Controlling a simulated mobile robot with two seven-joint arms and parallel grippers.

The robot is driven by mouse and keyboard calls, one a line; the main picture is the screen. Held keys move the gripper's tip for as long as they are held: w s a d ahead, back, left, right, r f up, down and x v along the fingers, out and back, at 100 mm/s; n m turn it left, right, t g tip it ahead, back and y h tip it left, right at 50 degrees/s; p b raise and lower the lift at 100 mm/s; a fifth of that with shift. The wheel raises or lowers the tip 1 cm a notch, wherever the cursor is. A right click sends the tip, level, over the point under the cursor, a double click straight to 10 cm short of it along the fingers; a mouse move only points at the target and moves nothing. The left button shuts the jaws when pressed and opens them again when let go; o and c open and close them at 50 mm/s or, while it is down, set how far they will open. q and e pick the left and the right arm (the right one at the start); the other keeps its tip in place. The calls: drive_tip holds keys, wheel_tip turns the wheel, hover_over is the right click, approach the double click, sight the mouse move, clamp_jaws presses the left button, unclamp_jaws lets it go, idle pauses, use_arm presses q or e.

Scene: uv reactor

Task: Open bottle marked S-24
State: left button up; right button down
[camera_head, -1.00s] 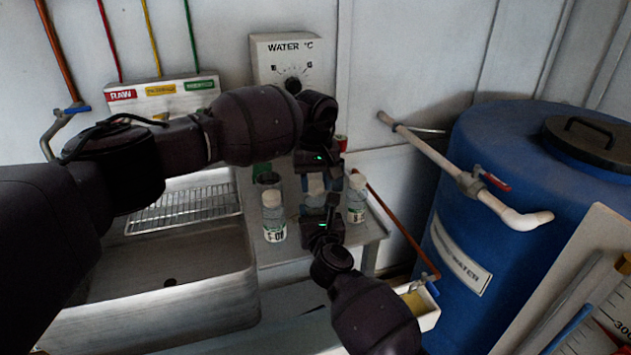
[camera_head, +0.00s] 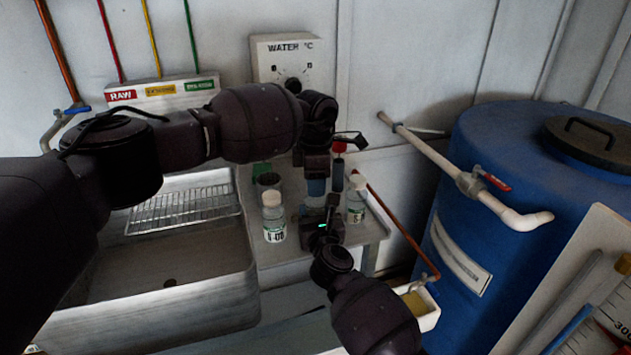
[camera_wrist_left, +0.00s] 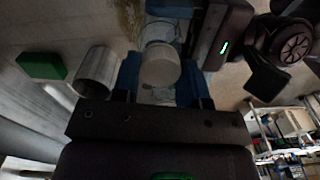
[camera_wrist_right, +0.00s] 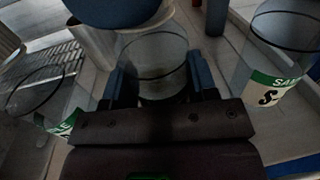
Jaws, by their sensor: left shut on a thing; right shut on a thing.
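A clear bottle (camera_wrist_right: 152,72) stands between the blue fingers of my right gripper (camera_head: 322,216), which is shut on its body. Its label is hidden. My left gripper (camera_head: 316,187) is above it, pointing down, shut on its white cap (camera_wrist_left: 159,67). I cannot tell whether the cap is loose. A second white-capped bottle (camera_head: 273,218) stands to the left, its marking too blurred to read surely. A third (camera_head: 356,200) stands to the right; the right wrist view shows it (camera_wrist_right: 276,75) with a green and white label starting with "S".
The bottles are on a pale counter (camera_head: 290,248) beside a steel sink (camera_head: 170,265) with a wire rack (camera_head: 185,208). A metal cup (camera_head: 268,181) and a red-topped item (camera_head: 339,160) are close behind. A brown pipe (camera_head: 400,225) and a blue tank (camera_head: 500,200) border the right.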

use_arm(q)
drive_tip(key=n, duration=1.1)
drive_tip(key=shift+n, duration=0.3)
drive_tip(key=n, duration=1.5)
drive_tip(key=shift+r+n, duration=0.1)
drive_tip(key=shift+n, duration=0.2)
drive_tip(key=n, duration=0.3)
drive_tip(key=shift+r, duration=0.7)
drive_tip(key=shift+r, duration=0.35)
